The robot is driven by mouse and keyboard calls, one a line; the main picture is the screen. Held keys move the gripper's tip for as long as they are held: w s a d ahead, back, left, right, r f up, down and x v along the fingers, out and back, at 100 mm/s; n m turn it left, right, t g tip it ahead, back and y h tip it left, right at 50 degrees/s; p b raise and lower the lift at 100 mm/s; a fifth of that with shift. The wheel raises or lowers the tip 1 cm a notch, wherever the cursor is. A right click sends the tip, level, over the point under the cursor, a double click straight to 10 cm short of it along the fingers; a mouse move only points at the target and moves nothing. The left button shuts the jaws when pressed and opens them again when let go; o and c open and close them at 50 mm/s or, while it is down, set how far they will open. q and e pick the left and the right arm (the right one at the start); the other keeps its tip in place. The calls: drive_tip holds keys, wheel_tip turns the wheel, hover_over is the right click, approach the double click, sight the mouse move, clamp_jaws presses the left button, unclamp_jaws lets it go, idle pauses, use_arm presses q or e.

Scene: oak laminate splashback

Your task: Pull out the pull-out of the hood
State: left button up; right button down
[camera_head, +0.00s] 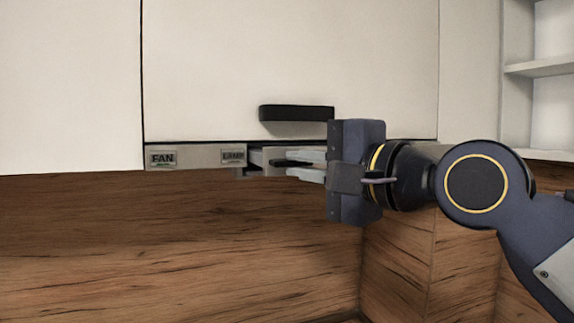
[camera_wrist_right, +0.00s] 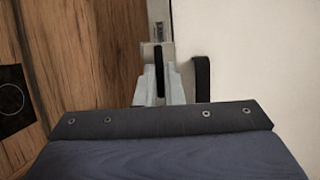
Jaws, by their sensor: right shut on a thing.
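The hood's pull-out is a narrow grey metal strip (camera_head: 200,156) under the white cabinet front, with labels FAN and LAMP on it. My right gripper (camera_head: 285,164) comes in from the right at the strip, its fingers shut on part of the pull-out near the LAMP label. In the right wrist view the two grey fingers (camera_wrist_right: 160,85) close around a dark narrow piece, with the grey strip (camera_wrist_right: 158,20) beyond them. The exact gripped part is mostly hidden by the fingers. My left gripper is not in view.
A black handle (camera_head: 296,113) juts from the white cabinet door (camera_head: 290,50) just above my right gripper. Wood splashback (camera_head: 170,240) lies below. Open white shelves (camera_head: 540,70) stand at the right. A dark round-marked plate (camera_wrist_right: 12,97) shows at the left in the wrist view.

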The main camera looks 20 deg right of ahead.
drive_tip(key=shift+s, duration=1.05)
drive_tip(key=c, duration=1.5)
unclamp_jaws()
drive_tip(key=shift+w, duration=0.1)
drive_tip(key=shift+c, duration=0.2)
drive_tip(key=b+v, duration=0.2)
drive_tip(key=v, duration=0.6)
drive_tip(key=shift+w+f, duration=0.1)
